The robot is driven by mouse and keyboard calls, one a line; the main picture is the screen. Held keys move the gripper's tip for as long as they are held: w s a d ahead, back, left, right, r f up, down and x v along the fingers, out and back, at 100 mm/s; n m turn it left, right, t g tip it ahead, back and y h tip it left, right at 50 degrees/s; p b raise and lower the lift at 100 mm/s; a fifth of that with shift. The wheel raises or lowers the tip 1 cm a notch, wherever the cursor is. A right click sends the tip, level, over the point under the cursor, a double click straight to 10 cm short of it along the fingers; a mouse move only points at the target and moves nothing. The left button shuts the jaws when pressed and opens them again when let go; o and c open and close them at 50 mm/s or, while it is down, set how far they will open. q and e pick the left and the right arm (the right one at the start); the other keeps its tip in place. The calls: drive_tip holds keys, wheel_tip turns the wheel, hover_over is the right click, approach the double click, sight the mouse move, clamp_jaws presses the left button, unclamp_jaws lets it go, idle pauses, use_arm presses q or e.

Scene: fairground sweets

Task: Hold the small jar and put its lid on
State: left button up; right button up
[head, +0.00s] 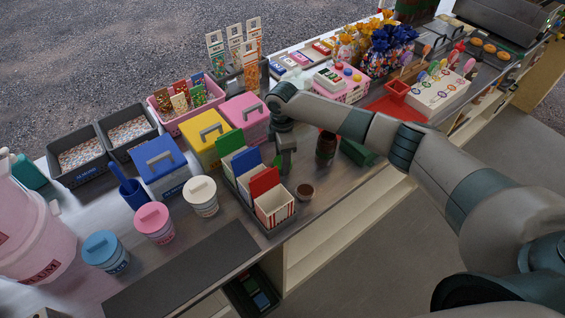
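A dark red-brown jar (325,148) stands upright on the counter, partly behind my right arm; whether it has a lid is hard to tell. A small round brown piece with a lighter rim (305,191) sits near the counter's front edge; I cannot tell whether it is a lid or an open pot. My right gripper (286,160) points down left of the dark jar, behind the striped cartons and apart from the brown piece. Its fingers are too small and dark to show whether they are open or hold anything. My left gripper is not in view.
Striped cartons (274,207) stand in a dark rack beside the brown piece. Yellow (205,143), pink and blue lidded boxes stand behind. A dark green item (358,152) lies beside the jar. The front-left counter mat (180,280) is clear.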

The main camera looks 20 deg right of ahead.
drive_tip(key=shift+c, duration=0.2)
drive_tip(key=shift+r+b, duration=0.4)
drive_tip(key=shift+r, duration=0.15)
wheel_tip(320, 180, up, 2)
drive_tip(key=shift+r+b, duration=0.15)
drive_tip(key=shift+b, duration=0.5)
wheel_tip(320, 180, up, 8)
drive_tip(key=b, duration=0.3)
hover_over(326, 148)
drive_tip(key=s+a, duration=0.4)
drive_tip(key=shift+w+d+f, duration=0.15)
drive_tip(key=shift+f, duration=0.05)
